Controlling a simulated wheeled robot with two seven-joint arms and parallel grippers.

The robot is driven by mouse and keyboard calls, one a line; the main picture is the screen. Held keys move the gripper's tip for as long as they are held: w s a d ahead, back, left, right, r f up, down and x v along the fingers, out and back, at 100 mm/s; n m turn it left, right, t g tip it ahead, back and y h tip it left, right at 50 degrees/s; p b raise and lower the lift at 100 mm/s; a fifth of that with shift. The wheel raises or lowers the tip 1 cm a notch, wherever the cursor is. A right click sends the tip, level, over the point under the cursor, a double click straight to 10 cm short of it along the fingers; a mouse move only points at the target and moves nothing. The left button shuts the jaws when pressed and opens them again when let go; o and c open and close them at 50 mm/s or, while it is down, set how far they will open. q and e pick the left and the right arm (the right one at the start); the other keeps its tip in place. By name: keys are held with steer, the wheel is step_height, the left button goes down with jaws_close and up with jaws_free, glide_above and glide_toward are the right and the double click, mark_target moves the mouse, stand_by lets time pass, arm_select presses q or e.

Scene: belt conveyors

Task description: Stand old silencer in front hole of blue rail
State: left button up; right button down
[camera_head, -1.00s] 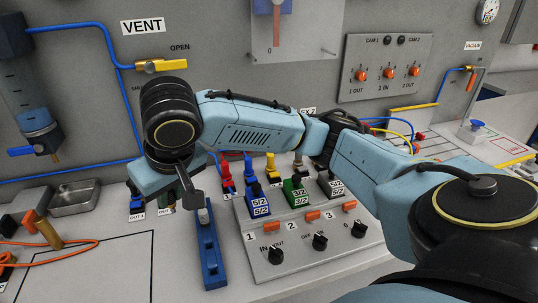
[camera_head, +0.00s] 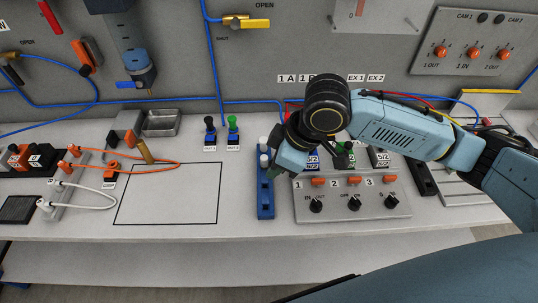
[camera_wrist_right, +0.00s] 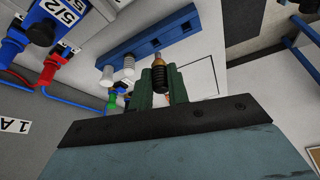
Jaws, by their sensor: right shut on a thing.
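The blue rail (camera_head: 265,207) lies on the bench left of the valve panel, its near part bare with open holes. Two white silencers (camera_head: 264,160) stand at its far end. In the right wrist view, the rail (camera_wrist_right: 112,52) crosses the top with square holes, and the white silencers (camera_wrist_right: 127,62) show beside my fingers. My right gripper (camera_wrist_right: 159,88) has green fingers shut on a small silencer (camera_wrist_right: 159,74) with a dark ribbed body and brass-coloured end. In the head view, my right wrist hides the fingertips and held silencer. Contact with the rail cannot be told. My left gripper is out of view.
The grey valve panel (camera_head: 330,207) with knobs and orange switches is right of the rail. A black-outlined bench area (camera_head: 168,200) to the left is clear. Further left are orange cables (camera_head: 110,160), a brass-coloured cylinder (camera_head: 145,151) and a metal tray (camera_head: 160,123).

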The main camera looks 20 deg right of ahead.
arm_select(q)
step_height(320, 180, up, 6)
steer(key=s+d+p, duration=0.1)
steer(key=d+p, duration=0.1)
steer(key=p, duration=0.3)
arm_select(e)
steer(key=s+a+f+n+b, duration=0.1)
steer(key=b, duration=0.1)
steer(key=s+a+f+n+g+b, duration=0.1)
steer(key=f+n+b, duration=0.1)
steer(key=s+a+f+n+b, duration=0.1)
steer(key=n+b, duration=0.1)
steer(key=shift+s+f+g, duration=0.15)
steer(key=shift+s+g, duration=0.15)
steer(key=shift+g, duration=0.1)
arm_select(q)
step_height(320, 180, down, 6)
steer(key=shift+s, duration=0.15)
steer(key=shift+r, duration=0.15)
arm_select(e)
steer(key=shift+p, duration=0.3)
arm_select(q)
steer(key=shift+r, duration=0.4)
arm_select(e)
steer(key=shift+y, duration=0.3)
arm_select(q)
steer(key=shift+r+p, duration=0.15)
steer(key=shift+p, duration=0.15)
